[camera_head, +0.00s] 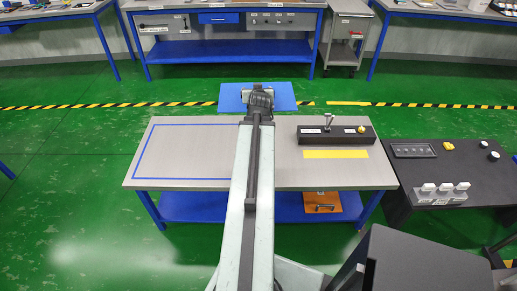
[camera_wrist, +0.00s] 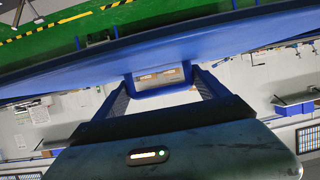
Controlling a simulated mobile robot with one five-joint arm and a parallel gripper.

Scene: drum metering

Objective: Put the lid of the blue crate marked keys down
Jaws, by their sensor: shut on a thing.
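A flat blue panel, which looks like the lid (camera_head: 285,97), is at my gripper (camera_head: 259,92), past the far edge of the near table. In the wrist view the lid (camera_wrist: 60,80) spans the picture as a broad tilted blue sheet. A blue handle-like loop (camera_wrist: 165,90) on it lies between the fingers of my gripper (camera_wrist: 160,86), which is shut on it. The lid appears to be held up in the air. I cannot make out a blue crate or the keys mark; my arm hides part of the table.
The near table (camera_head: 210,135) has a blue-outlined empty area at left, a black lever box (camera_head: 337,134) and a yellow strip (camera_head: 335,154) at right. A dark control desk (camera_head: 455,170) stands at far right. A far bench (camera_head: 230,50) holds a blue box (camera_head: 218,18). Green floor lies between.

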